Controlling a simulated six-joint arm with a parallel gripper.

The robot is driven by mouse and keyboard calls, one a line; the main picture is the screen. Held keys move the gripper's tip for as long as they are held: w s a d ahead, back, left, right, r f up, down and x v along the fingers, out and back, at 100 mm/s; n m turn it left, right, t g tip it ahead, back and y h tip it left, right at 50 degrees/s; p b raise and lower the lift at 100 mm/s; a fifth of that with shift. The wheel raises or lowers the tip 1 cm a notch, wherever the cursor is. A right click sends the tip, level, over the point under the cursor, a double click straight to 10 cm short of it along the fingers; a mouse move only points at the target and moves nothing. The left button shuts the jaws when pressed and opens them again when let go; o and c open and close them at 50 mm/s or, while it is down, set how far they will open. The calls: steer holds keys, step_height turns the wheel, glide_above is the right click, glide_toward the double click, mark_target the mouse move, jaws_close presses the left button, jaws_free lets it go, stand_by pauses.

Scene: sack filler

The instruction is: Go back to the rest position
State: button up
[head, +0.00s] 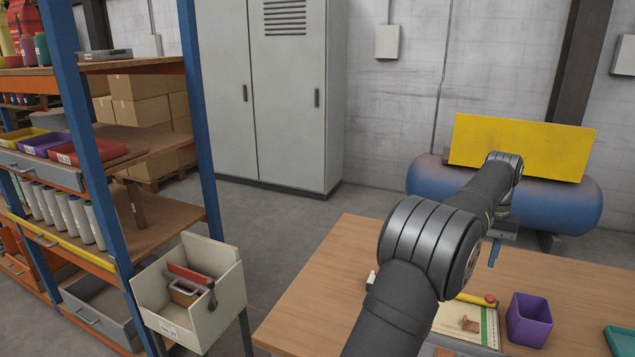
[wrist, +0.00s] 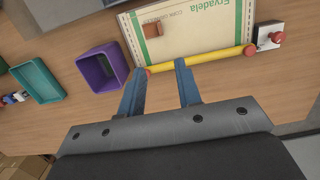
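In the wrist view a yellow bar (wrist: 205,60) with red ends lies past the fingertips, across the edge of a cream sack (wrist: 205,25) with green print. I cannot tell the height of the fingers over the bar. The bar (head: 472,298) and sack (head: 484,326) also show in the head view, partly hidden by my arm. A small brown block (wrist: 152,30) lies on the sack.
A purple bin (head: 528,320) and a teal bin (head: 620,341) stand right of the sack on the wooden table (head: 325,290). A white block with a red knob (wrist: 270,36) sits beside the bar. Shelving (head: 205,150) and a cream box (head: 222,300) stand left.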

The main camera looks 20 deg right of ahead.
mark_target(463, 325)
steer(key=shift+f, duration=0.15)
steer(key=f, duration=0.5)
steer(key=s+a+f, duration=0.1)
steer(key=f, duration=1.1)
steer(key=shift+s+a, duration=0.25)
step_height(463, 325, up, 17)
steer(key=w+d, duration=0.2)
steer(key=f, duration=0.5)
steer(key=s+a+f, duration=0.1)
steer(key=f, duration=0.5)
steer(key=s+a+f, duration=0.1)
steer(key=f, duration=0.4)
steer(key=shift+f, duration=0.3)
step_height(463, 325, up, 5)
steer(key=shift+d+r, duration=0.1)
steer(key=shift+r, duration=0.1)
steer(key=s+a+r+n+h, duration=0.1)
steer(key=s+a+r+n, duration=0.2)
steer(key=s+a+n, duration=0.3)
steer(key=shift+s+n, duration=0.35)
steer(key=shift+n, duration=0.85)
